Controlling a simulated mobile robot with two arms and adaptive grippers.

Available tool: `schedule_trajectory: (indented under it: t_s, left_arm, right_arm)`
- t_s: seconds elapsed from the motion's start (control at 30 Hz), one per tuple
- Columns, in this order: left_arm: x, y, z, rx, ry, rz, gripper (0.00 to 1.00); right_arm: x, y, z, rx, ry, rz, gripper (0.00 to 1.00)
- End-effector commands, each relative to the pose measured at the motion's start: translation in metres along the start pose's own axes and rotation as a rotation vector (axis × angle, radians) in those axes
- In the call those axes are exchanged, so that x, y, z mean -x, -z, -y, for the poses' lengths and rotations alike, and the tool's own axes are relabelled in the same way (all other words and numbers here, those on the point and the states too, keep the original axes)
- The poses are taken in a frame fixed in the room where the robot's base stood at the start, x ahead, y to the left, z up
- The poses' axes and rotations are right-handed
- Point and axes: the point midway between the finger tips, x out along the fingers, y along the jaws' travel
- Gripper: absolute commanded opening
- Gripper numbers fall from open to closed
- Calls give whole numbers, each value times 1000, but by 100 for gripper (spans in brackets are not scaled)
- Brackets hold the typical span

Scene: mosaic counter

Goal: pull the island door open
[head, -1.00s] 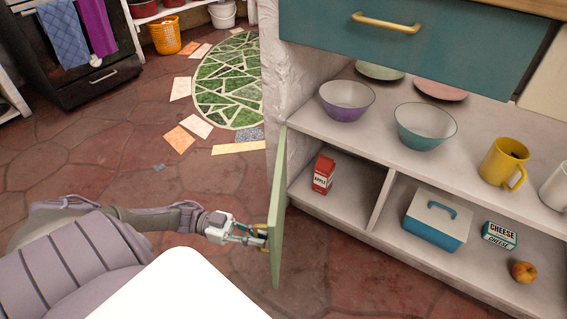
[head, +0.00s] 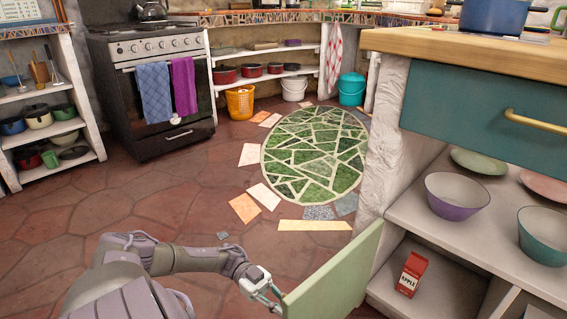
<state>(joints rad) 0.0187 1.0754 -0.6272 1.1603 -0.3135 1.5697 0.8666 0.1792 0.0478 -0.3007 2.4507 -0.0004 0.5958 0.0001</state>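The island door (head: 335,277) is a pale green panel at the lower middle of the head view. It stands swung out from the island's white left post (head: 397,135), and the lower compartment behind it is exposed. My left gripper (head: 272,296) is at the door's outer free edge, on its left side. The door and the frame's lower edge hide the fingertips and the handle, so I cannot tell whether the fingers are closed on it. My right gripper is out of view.
A red juice carton (head: 411,274) stands in the lower compartment. A purple bowl (head: 457,196) and a teal bowl (head: 541,237) sit on the shelf above. The tiled floor at left is clear.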

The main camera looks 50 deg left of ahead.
Motion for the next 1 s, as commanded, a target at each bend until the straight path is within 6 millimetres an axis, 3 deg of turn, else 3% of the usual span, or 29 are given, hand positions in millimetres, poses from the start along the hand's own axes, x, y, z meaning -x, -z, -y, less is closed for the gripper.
schedule_trajectory:
  t_s: [0.33, 0.4, 0.53, 0.83, 1.0]
  left_arm:
    - [0, -1, 0, 3, 0, 4, 0]
    - [0, -1, 0, 2, 0, 3, 19]
    - [0, -1, 0, 2, 0, 2, 37]
    - [2, 0, 0, 0, 1, 2, 37]
    - [21, -1, 1, 0, 4, 4, 37]
  right_arm:
    - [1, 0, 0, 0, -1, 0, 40]
    - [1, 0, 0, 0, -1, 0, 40]
    - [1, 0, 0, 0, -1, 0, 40]
    - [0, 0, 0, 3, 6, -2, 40]
    - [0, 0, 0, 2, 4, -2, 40]
